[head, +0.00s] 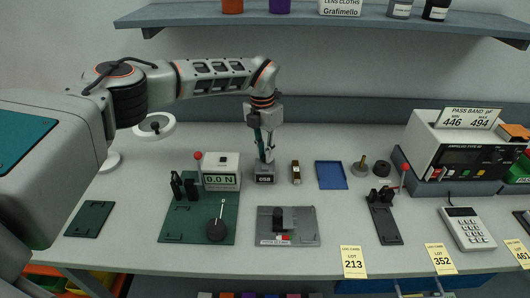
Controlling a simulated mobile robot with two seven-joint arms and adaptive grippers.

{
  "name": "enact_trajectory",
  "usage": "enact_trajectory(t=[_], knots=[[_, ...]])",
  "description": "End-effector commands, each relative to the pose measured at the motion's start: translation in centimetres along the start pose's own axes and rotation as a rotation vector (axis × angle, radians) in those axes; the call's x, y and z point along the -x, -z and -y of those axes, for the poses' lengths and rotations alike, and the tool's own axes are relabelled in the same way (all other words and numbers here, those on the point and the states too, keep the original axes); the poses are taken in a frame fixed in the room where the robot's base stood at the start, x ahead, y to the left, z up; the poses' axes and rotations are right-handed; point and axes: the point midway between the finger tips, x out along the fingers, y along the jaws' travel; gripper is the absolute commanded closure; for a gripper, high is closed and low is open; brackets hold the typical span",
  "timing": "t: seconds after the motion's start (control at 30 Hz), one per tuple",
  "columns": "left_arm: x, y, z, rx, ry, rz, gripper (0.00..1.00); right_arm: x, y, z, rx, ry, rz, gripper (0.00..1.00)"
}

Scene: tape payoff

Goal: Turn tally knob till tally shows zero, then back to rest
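The tally (264,180) is a small grey box on the bench, a little left of the middle in the head view. Its window shows dark digits that look like 058, too small to read surely. My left gripper (265,160) points straight down, its fingertips right at the top of the tally. The tally knob is hidden behind or between the fingers, and I cannot tell whether they grip it. My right gripper is not in view.
Left of the tally stands a force gauge (221,178) reading 0.0 N, by a green fixture plate (183,228). Right are a small brown-and-white item (296,172) and a blue tray (330,175). A grey plate with a black block (306,225) lies in front. A shelf (200,17) hangs above.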

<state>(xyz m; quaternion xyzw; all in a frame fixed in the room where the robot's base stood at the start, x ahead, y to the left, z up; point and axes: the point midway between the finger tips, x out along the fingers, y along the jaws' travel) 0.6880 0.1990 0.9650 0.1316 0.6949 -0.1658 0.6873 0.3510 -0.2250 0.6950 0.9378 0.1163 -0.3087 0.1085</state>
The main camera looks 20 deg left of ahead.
Motion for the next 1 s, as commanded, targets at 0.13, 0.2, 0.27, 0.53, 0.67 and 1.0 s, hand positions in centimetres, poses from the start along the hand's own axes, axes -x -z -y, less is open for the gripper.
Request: enact_trajectory(t=[0.13,0.2,0.27,0.53,0.67,1.0], knots=[[0.01,0.01,-0.01,0.001,0.0,0.0,0.7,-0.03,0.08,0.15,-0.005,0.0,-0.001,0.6],[0.0,0.01,0.0,0.001,0.0,0.0,0.7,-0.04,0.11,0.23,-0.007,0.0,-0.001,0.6],[0.0,0.01,0.0,0.0,0.0,0.0,0.7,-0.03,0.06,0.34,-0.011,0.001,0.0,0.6],[-0.02,0.02,0.01,0.016,0.0,0.0,0.7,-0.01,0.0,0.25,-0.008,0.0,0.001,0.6],[-0.04,0.04,0.0,0.082,0.0,0.004,0.7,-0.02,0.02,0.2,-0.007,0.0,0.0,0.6],[-0.04,0.1,-0.03,0.414,0.0,0.02,0.7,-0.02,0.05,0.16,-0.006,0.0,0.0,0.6]])
